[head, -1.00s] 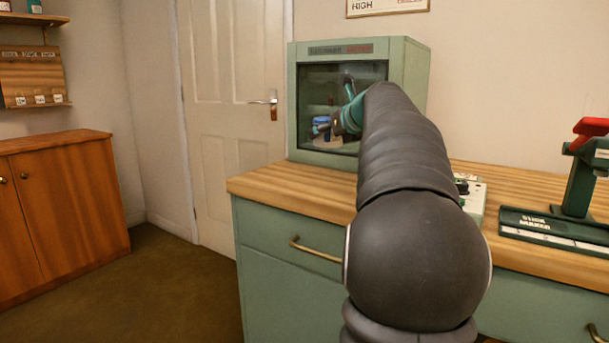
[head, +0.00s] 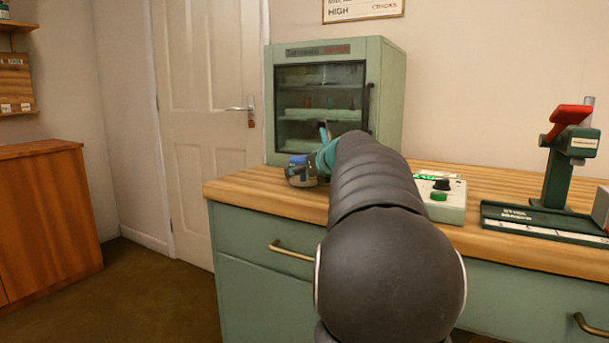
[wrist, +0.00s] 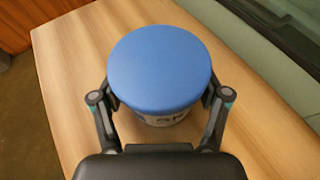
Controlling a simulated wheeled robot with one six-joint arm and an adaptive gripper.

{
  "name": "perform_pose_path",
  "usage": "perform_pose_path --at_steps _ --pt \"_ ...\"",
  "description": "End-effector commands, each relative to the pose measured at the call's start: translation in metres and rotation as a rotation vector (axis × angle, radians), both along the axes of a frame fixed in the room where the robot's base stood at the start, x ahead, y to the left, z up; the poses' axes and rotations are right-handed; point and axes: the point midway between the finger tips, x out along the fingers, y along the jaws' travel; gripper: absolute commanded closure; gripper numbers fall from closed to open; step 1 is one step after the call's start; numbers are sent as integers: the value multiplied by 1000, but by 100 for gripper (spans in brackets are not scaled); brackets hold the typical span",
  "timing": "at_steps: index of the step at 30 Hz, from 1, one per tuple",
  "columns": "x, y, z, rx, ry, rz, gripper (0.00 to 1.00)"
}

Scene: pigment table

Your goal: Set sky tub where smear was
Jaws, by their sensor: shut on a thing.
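The sky tub has a flat blue lid and a pale labelled body. In the wrist view the tub (wrist: 160,68) sits between the two fingers of my gripper (wrist: 160,105), which is shut on it. In the head view the tub (head: 300,172) shows at the left end of the wooden counter, in front of the green cabinet; my gripper (head: 315,165) is at its right side, partly hidden by my arm. I cannot tell whether the tub touches the counter. No smear is visible on the bare wood in view.
The green glass-fronted cabinet (head: 390,85) stands behind the tub, its shelves seen through the glass. A control box (head: 441,200) is right of my arm. A green stand with a red lever (head: 566,150) stands further right. The counter (head: 250,188) is clear around the tub's left.

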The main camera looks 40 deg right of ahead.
Motion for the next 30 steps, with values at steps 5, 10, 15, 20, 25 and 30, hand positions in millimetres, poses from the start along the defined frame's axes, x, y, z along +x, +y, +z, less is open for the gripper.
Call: perform_pose_path --at_steps 5,10,15,20,25,30 --pt "0 0 2 -2 -2 -1 75" --pt "0 0 -1 -1 -1 0 18" --pt "0 0 -1 0 -1 0 0" --pt "0 0 -1 0 -1 0 0" --pt "-1 0 3 0 -1 0 0" --pt "-22 3 12 -1 -2 -3 0"
